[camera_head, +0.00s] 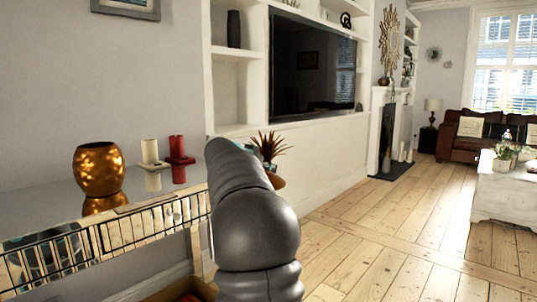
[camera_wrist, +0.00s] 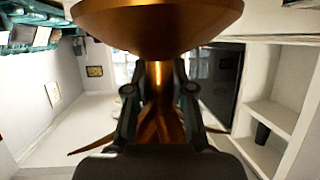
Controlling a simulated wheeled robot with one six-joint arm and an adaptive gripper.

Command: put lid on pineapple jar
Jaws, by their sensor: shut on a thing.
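The golden pineapple jar (camera_head: 98,170) stands upright on a reflective table at the left of the head view, with no lid on it. The lid has spiky brown leaves (camera_head: 268,145) and a copper-coloured base, partly hidden behind my arm. In the wrist view the lid's wide round base (camera_wrist: 158,25) fills the top, and its leaves spread out below. My gripper (camera_wrist: 160,75) is shut on the lid's stem, one finger on each side. In the head view the lid is right of the jar, beyond the candles, and well apart from it. The jar is not seen in the wrist view.
A white candle (camera_head: 150,151) and a red candle (camera_head: 178,155) on holders stand between the jar and my arm. The table (camera_head: 120,228) has a patterned, mirrored front edge. A wall shelf unit with a television (camera_head: 312,68) is behind. Open floorboards (camera_head: 400,230) lie to the right.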

